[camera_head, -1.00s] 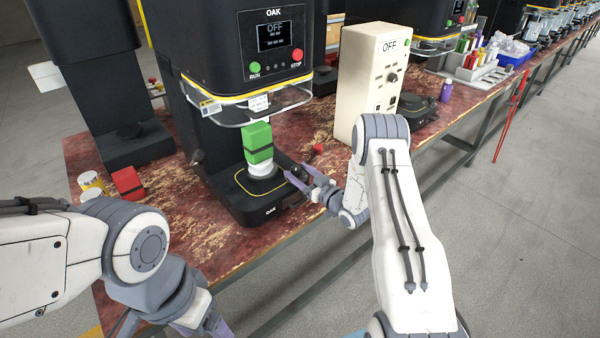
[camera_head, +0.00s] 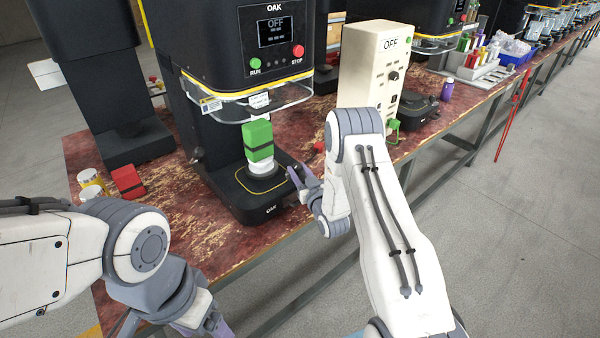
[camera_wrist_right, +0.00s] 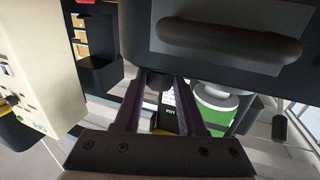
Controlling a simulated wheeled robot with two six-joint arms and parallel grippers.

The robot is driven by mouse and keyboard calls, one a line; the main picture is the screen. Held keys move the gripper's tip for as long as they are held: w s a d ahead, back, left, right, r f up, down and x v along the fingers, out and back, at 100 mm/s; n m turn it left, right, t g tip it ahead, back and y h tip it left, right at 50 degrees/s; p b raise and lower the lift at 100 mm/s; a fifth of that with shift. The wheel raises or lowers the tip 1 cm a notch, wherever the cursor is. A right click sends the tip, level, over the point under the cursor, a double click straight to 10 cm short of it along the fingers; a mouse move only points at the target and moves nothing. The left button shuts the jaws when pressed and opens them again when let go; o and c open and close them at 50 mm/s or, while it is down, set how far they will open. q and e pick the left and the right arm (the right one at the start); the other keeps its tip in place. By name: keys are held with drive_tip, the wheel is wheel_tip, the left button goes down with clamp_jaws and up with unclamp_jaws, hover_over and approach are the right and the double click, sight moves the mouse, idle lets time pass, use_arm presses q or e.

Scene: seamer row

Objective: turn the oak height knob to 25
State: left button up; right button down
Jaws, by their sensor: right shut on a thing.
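The oak machine (camera_head: 270,75) stands at the centre of the head view, its display reading OFF. A green block sits above a white cylinder (camera_head: 261,167) on its base plate. My right gripper (camera_head: 298,174) is at the right front side of that base. In the right wrist view its two purple fingers (camera_wrist_right: 158,92) close on a small dark round knob (camera_wrist_right: 158,82), which I take as the oak height knob. Its scale and reading cannot be made out. The fingers hide the knob in the head view. My left gripper (camera_head: 205,322) is at the bottom edge, partly cut off.
A cream control box (camera_head: 372,68) reading OFF stands right of the machine, close behind my right arm. A red block (camera_head: 128,182) and small yellow-and-white containers (camera_head: 90,184) lie at the left. A purple bottle (camera_head: 447,90) stands farther right. The bench front edge is beneath my right gripper.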

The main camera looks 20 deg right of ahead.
drive_tip(key=m+h, duration=0.1)
drive_tip(key=h, duration=0.1)
drive_tip(key=m+h+b, duration=0.1)
drive_tip(key=shift+a+f+h, duration=0.15)
drive_tip(key=shift+a+h, duration=0.2)
drive_tip(key=shift+h, duration=0.05)
drive_tip(key=shift+a+m+g+h+b, duration=0.1)
drive_tip(key=shift+m+g+h+b, duration=0.8)
drive_tip(key=shift+m+h, duration=1.1)
drive_tip(key=shift+h, duration=0.4)
drive_tip(key=shift+c, duration=2.4)
unclamp_jaws()
drive_tip(key=b+v, duration=0.1)
drive_tip(key=v, duration=0.9)
drive_tip(key=shift+s, duration=0.15)
drive_tip(key=shift+a, duration=0.1)
